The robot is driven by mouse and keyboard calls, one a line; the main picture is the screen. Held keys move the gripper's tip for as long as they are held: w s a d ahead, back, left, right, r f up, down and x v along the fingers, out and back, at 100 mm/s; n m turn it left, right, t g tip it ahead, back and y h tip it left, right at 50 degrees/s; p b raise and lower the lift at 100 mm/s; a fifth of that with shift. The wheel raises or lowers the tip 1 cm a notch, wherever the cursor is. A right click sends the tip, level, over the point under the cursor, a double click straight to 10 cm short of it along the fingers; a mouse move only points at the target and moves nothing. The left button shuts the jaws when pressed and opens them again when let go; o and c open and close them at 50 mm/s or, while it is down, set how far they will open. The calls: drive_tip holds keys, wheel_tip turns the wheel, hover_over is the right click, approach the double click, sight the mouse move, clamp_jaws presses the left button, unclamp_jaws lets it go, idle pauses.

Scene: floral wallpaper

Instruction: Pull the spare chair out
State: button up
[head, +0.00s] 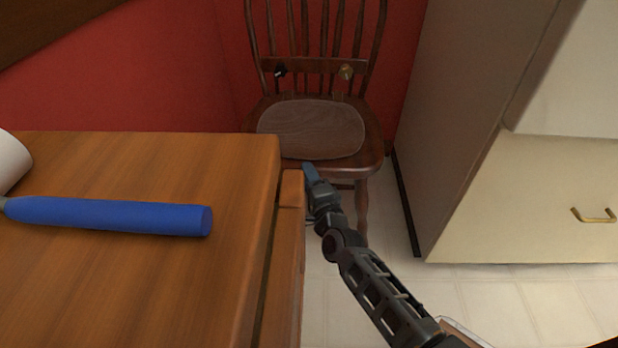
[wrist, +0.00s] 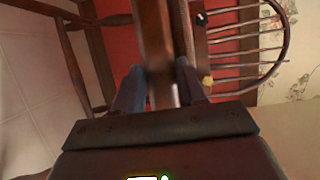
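The spare chair (head: 312,128), dark brown wood with a spindle back, stands against the red wall between a wooden counter and a pale cabinet. My gripper (head: 309,172) is at the front edge of its seat, left of the seat's middle. In the wrist view, turned on its side, the chair's seat edge (wrist: 153,35) runs towards the space between my two blue-grey fingers (wrist: 160,88). The fingers are apart, one on each side of this edge. A pale gap shows beside the right finger. The exact contact is blurred.
The wooden counter (head: 130,270) is close on the left, bearing a blue-handled tool (head: 110,215) and a white object (head: 12,160). The pale cabinet (head: 545,195) with a brass handle stands on the right. Tiled floor (head: 470,300) is open between them.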

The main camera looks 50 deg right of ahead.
clamp_jaws()
drive_tip(key=s+a+p, duration=0.5)
drive_tip(key=s+a, duration=0.4)
drive_tip(key=a, duration=0.3)
drive_tip(key=shift+s, duration=0.15)
drive_tip(key=shift+f, duration=0.1)
drive_tip(key=o, duration=0.6)
unclamp_jaws()
drive_tip(key=shift+c, duration=0.2)
drive_tip(key=shift+d, duration=0.1)
